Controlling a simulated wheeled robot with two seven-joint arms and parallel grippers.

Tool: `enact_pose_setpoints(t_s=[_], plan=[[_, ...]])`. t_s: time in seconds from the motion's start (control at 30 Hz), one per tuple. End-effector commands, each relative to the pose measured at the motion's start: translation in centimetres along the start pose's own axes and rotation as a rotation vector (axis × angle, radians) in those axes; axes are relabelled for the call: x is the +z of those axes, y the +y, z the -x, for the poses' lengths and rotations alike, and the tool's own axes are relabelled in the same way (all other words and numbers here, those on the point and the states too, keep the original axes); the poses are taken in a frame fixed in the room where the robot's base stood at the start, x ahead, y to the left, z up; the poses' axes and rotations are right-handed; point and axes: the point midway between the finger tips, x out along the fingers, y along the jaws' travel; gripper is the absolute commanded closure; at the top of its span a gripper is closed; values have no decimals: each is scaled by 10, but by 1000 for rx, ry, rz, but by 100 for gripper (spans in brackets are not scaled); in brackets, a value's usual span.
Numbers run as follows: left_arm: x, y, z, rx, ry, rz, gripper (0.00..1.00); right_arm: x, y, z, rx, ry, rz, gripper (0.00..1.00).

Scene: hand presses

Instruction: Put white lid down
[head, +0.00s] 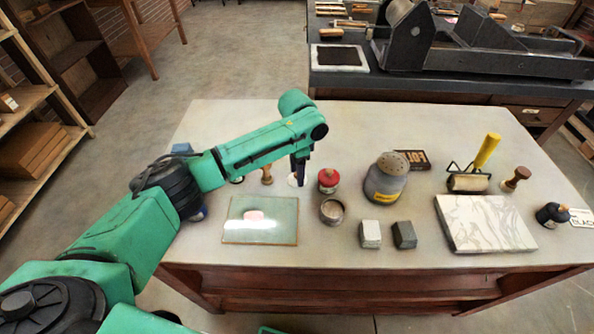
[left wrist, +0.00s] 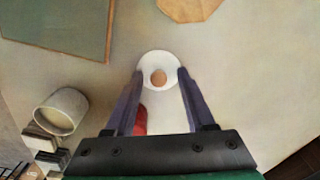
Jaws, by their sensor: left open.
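The white lid (left wrist: 147,66) is a small round disc with a brown knob or centre. In the left wrist view it lies between my left gripper's fingertips (left wrist: 160,76). The lid appears to rest flat on the pale table; I cannot tell whether the fingers touch it. In the head view my left gripper (head: 299,174) points down at the table, with only a sliver of the white lid (head: 293,182) showing beside it. The gripper is open, one finger on each side of the lid. My right gripper is not in view.
Close by are a red-topped jar (head: 328,181), an open tin (head: 332,211), a wooden stamp (head: 267,175) and a glass slab (head: 261,226). Bare table (head: 240,125) lies behind the arm.

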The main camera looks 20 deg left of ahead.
Motion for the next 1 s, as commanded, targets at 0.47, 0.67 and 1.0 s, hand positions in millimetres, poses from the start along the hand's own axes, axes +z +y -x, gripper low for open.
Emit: enact_pose_setpoints(t_s=[0.47,0.67,1.0], plan=[[-1,0,91,-2,4,-1,45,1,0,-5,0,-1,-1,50],[-1,0,121,0,1,1,45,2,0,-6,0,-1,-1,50],[0,0,123,1,0,1,45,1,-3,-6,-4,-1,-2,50]])
